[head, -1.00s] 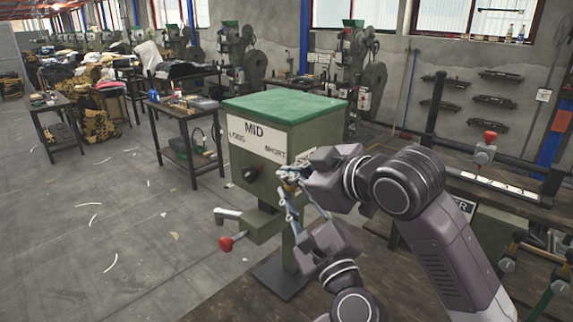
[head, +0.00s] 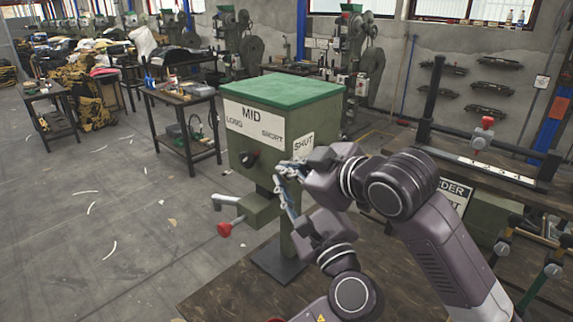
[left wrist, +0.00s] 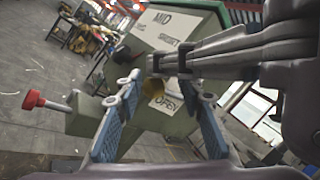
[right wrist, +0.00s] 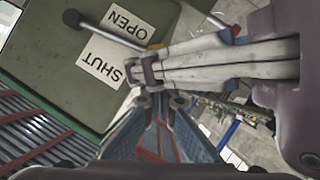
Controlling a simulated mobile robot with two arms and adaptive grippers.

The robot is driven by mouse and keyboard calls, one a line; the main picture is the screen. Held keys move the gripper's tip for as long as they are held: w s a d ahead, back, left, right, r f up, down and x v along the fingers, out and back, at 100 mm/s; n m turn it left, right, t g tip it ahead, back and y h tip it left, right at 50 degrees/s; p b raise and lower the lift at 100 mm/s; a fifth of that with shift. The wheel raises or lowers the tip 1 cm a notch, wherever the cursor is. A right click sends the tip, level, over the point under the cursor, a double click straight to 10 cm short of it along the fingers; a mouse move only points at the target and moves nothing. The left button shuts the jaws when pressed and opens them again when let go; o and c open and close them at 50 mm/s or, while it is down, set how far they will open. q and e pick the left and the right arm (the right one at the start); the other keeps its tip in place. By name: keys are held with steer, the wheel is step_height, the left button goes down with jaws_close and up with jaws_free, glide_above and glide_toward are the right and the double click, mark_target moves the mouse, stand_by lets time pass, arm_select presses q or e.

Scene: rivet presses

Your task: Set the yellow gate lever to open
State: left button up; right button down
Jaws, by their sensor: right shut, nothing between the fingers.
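The yellow gate lever (right wrist: 156,46) is on the side of the green press box (head: 270,105). In the right wrist view its rod runs from a dark pivot between the OPEN label (right wrist: 125,22) and the SHUT label (right wrist: 103,63). Its yellow end also shows in the left wrist view (left wrist: 152,88), partly hidden, near the OPEN label. My right gripper (head: 294,165) is shut and empty beside the lever; I cannot tell if it touches. My left gripper (left wrist: 162,100) is open just below it, its blue fingers apart on either side of the yellow end in view.
A red-knobbed handle (head: 225,229) sticks out at the box's lower left. A black knob (head: 248,158) is on its front, under MID, LONG and SHORT labels. A workbench with another press (head: 487,140) stands at the right. Grey floor is free at the left.

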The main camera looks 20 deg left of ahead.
arm_select(q)
steer(key=shift+o, duration=0.7)
steer(key=shift+w+d+r, duration=0.1)
steer(key=shift+d, duration=0.05)
arm_select(e)
steer(key=shift+w+d+f, duration=0.15)
steer(key=shift+w+d, duration=0.1)
steer(key=shift+d, duration=0.05)
